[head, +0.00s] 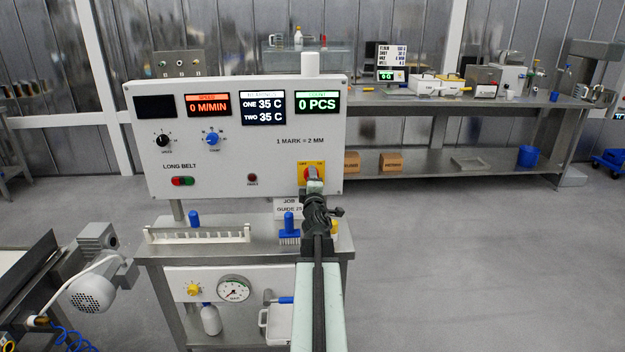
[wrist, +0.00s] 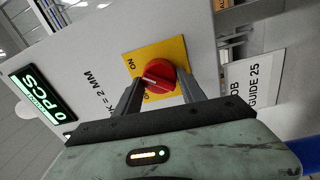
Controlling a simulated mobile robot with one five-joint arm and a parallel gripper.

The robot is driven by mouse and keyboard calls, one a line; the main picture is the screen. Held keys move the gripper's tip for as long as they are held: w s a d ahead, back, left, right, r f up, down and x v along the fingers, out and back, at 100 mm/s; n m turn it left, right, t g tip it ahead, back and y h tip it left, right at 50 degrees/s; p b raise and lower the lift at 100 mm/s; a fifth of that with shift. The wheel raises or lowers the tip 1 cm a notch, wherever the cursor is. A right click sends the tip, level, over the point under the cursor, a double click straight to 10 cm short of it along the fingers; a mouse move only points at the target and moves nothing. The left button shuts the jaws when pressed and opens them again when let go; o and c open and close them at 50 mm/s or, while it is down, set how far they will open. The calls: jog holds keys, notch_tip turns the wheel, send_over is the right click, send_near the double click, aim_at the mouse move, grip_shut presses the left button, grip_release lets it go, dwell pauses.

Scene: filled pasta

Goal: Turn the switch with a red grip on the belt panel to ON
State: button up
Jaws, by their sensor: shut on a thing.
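The switch with a red grip (wrist: 160,71) sits on a yellow plate (wrist: 139,60) at the lower right of the white belt panel (head: 235,150). In the wrist view, ON is printed on the plate, and another label is partly hidden by the grip and a finger. A white mark shows on the grip; I cannot tell exactly which label it points to. My gripper (wrist: 158,84) is shut on the red grip, one finger on each side. In the head view my gripper (head: 315,186) covers the lower part of the switch.
The panel has displays, a black knob (head: 162,141), a blue knob (head: 212,139), and red and green buttons (head: 182,181). Below, a bench holds a white rack (head: 198,235) and a blue-handled brush (head: 289,228). A job guide card (head: 287,207) hangs near the switch.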

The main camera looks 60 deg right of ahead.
jog(key=shift+s+m, duration=0.1)
jog(key=shift+m, duration=0.5)
jog(key=o, duration=1.4)
jog(key=shift+c, duration=0.2)
jog(key=shift+a, duration=0.1)
